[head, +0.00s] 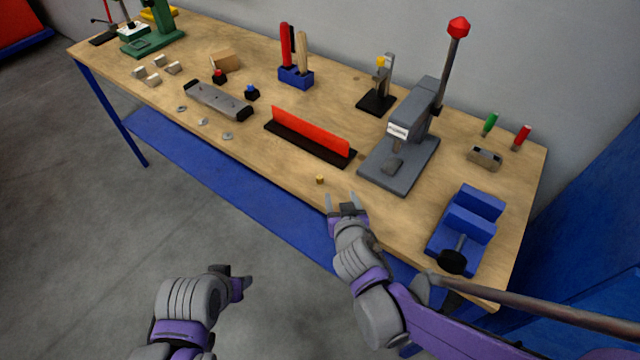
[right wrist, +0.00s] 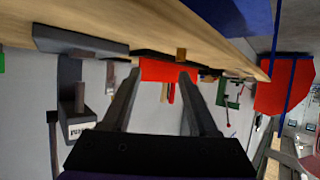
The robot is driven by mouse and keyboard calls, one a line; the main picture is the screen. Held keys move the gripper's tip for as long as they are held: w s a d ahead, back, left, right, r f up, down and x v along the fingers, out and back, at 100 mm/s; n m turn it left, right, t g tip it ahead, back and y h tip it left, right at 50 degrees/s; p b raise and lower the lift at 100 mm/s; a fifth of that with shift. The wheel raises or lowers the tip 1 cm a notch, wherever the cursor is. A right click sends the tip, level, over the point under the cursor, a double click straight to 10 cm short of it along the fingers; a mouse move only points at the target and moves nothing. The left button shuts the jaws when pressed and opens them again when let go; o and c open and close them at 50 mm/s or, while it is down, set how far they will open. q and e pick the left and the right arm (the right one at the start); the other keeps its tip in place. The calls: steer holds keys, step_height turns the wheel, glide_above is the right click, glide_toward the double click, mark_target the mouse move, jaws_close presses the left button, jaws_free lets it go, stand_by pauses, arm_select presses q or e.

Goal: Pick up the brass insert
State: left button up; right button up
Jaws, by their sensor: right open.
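The brass insert (head: 320,180) is a tiny gold piece on the wooden workbench (head: 240,165), near its front edge and in front of the red-and-black fixture (head: 310,133). In the right wrist view, which looks upside down, a small brass-coloured block (right wrist: 181,54) on the bench shows beyond the fingertips. My right gripper (head: 343,200) is open and empty, at the bench's front edge just right of the insert and apart from it. My left gripper (head: 242,285) is low over the floor, away from the bench; its jaws are unclear.
A grey lever press (head: 400,155) stands behind and right of my right gripper. A blue vise (head: 465,225) is at the right end. A grey metal bar (head: 218,99) and several washers lie left. Bare bench surrounds the insert.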

mark_target(320, 178)
steer(key=shift+n+y, duration=0.3)
steer(key=shift+y, duration=0.3)
steer(key=w+a+f, duration=0.1)
steer(key=w, duration=0.2)
steer(key=w+a+f, duration=0.2)
steer(key=w, duration=0.2)
steer(key=w+a+f, duration=0.1)
steer(key=w+a, duration=0.1)
steer(key=w, duration=0.1)
steer(key=shift+w+f, duration=0.15)
steer(key=shift+t, duration=0.3)
jaws_close()
